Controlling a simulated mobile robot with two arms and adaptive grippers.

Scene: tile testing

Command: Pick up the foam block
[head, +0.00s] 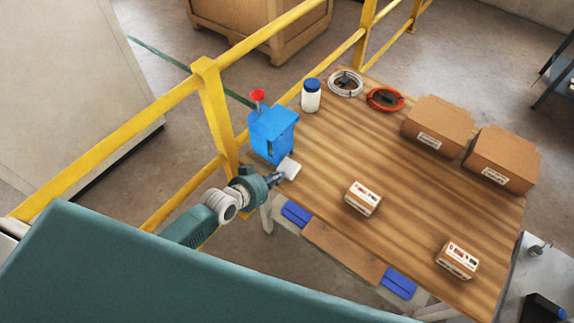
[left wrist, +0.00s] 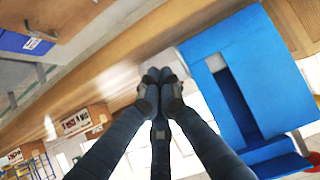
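A small white block (head: 289,168), which looks like the foam block, is at the table's left edge beside the blue bin in the head view. My left gripper (head: 275,179) reaches in from the lower left, its fingertips right beside the block. In the left wrist view its dark fingers (left wrist: 160,80) come together at the tips, with no clear block between them. A pale area shows behind them, but I cannot tell whether it is the block or whether they touch it. My right gripper is not in view.
The blue bin (head: 272,132) stands close to the left gripper; it also shows in the left wrist view (left wrist: 262,75). The wooden table (head: 330,150) bears a white bottle (head: 311,97), cable coils, and brown boxes. A yellow railing (head: 216,115) runs along the left side. The table's middle has free room.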

